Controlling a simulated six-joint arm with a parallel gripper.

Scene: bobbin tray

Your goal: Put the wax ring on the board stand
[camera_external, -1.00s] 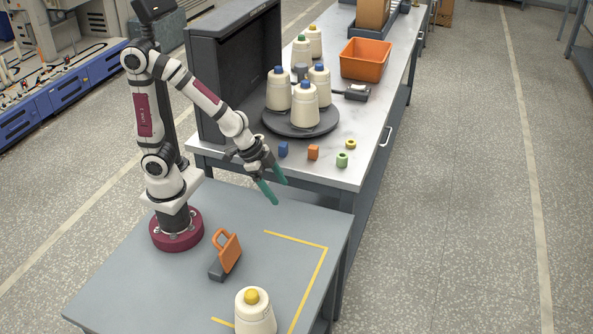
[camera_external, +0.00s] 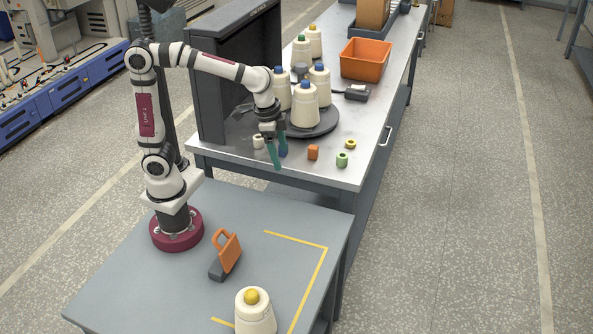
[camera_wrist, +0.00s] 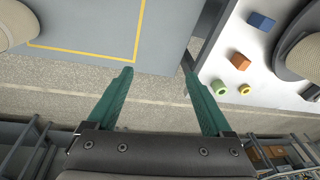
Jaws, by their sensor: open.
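Small rings lie on the white bench: a cream one (camera_external: 258,141), a yellow one (camera_external: 351,144) and a green one (camera_external: 342,160). I cannot tell for sure which is the wax ring. The green (camera_wrist: 219,87) and yellow (camera_wrist: 245,89) rings show at right in the wrist view. An orange looped piece (camera_external: 230,252) with a grey base (camera_external: 218,269) stands on the near table; it may be the board stand. My gripper (camera_external: 280,160) points down near the bench's front edge, open and empty, by the cream ring and blue cube (camera_external: 283,151).
An orange cube (camera_external: 313,152) lies near the rings. A round dark turntable (camera_external: 312,130) carries several yarn cones. A cone (camera_external: 256,312) stands on the near table. A dark panel (camera_external: 210,85) rises left of the bench. An orange bin (camera_external: 366,60) stands farther back.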

